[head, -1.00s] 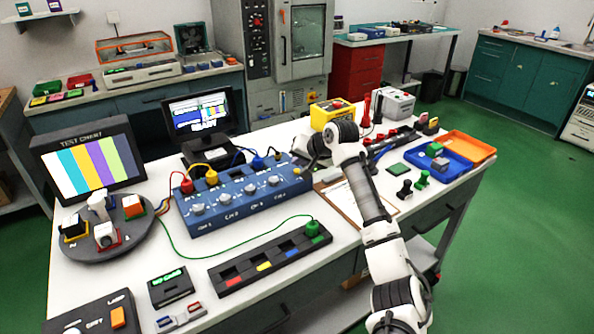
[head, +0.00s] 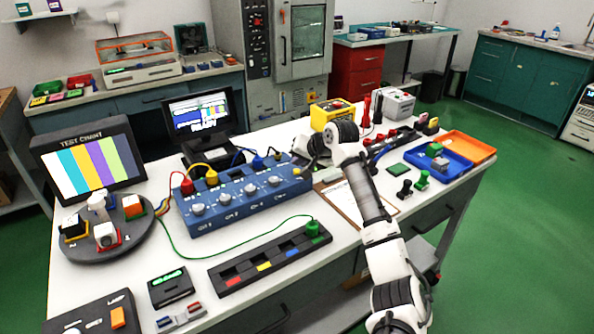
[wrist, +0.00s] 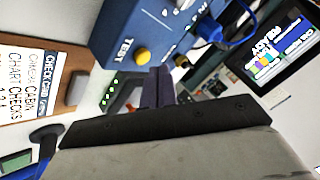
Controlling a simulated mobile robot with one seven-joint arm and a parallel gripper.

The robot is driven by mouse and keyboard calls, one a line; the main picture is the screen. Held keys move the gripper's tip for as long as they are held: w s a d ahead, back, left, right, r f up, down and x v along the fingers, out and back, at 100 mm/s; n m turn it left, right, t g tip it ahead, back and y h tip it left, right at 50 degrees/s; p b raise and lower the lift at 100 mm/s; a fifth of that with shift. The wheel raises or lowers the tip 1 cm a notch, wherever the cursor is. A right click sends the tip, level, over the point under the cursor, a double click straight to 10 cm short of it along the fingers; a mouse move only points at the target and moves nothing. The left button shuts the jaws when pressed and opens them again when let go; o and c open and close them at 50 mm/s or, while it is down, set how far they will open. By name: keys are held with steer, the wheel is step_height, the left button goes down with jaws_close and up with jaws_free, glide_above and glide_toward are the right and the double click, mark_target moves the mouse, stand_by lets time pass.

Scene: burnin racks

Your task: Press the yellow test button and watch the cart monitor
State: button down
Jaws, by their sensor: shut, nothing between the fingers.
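The yellow button (wrist: 143,56) is on the end face of the blue test box, beside the word TEST, in the wrist view. In the head view the blue box (head: 240,196) stands mid-bench, with the yellow button (head: 297,171) at its right end. My gripper (wrist: 158,84) is shut and empty, its fingertips close to the button. I cannot tell whether they touch it. In the head view my wrist hides part of the fingers. The black monitor (head: 201,110) stands behind the box, lit with blue and white blocks and text; it also shows, tilted, in the wrist view (wrist: 275,48).
A clipboard (head: 342,203) lies under my arm. The test chart display (head: 88,164) and a round grey turntable (head: 108,240) are at left. A black slotted strip (head: 268,262) lies in front, with a green cable. Blue and orange trays (head: 470,145) are at right.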

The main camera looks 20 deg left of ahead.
steer(key=shift+f, duration=0.1)
stand_by(0.3)
steer(key=shift+f, duration=0.35)
steer(key=shift+f, duration=0.5)
stand_by(0.6)
steer(key=shift+r, duration=0.1)
steer(key=shift+r+p, duration=0.8)
steer(key=shift+p, duration=0.2)
step_height(320, 180, up, 5)
steer(key=p, duration=0.4)
